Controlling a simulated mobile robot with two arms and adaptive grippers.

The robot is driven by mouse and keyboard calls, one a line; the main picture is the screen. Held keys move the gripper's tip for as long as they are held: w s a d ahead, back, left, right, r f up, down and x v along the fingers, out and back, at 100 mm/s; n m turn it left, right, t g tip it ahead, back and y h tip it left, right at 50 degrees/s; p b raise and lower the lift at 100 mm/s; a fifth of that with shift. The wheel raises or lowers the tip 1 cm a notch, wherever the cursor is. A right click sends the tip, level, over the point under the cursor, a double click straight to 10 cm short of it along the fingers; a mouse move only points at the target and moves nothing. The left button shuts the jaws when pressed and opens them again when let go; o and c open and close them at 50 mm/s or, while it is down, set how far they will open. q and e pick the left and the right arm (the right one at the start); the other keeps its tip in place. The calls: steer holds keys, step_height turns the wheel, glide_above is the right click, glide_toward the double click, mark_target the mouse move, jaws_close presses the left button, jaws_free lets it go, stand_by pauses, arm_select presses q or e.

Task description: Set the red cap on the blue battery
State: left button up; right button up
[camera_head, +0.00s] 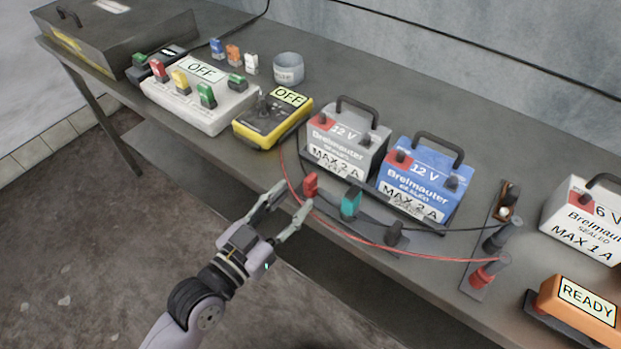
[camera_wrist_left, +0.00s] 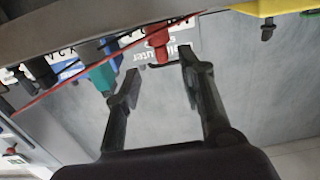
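The red cap (camera_head: 311,184) stands on a narrow strip at the table's front edge, left of a teal cap (camera_head: 350,203). In the left wrist view, the red cap (camera_wrist_left: 158,40) shows just beyond the gap between my fingertips. The blue battery (camera_head: 424,172), labelled 12 V and MAX 2 A, stands behind the strip to the right, with a black handle and two terminals on top, the left one on a red patch. My left gripper (camera_head: 292,199) is open and empty, just in front of the red cap, apart from it. My right gripper is out of view.
A grey 12 V battery (camera_head: 346,142) stands left of the blue one. A yellow meter (camera_head: 273,120) reads OFF. A red cable (camera_head: 375,243) runs along the front edge to a probe stand at the right.

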mark_target(306, 183)
arm_select(q)
steer(key=shift+x, duration=0.85)
steer(key=x, duration=0.2)
steer(key=p+x, duration=0.1)
steer(key=x, duration=0.2)
steer(key=shift+a+r, duration=0.15)
steer(key=shift+r, duration=0.1)
steer(key=shift+w, duration=0.2)
steer(key=shift+c, duration=0.3)
steer(key=shift+f, duration=0.1)
jaws_close()
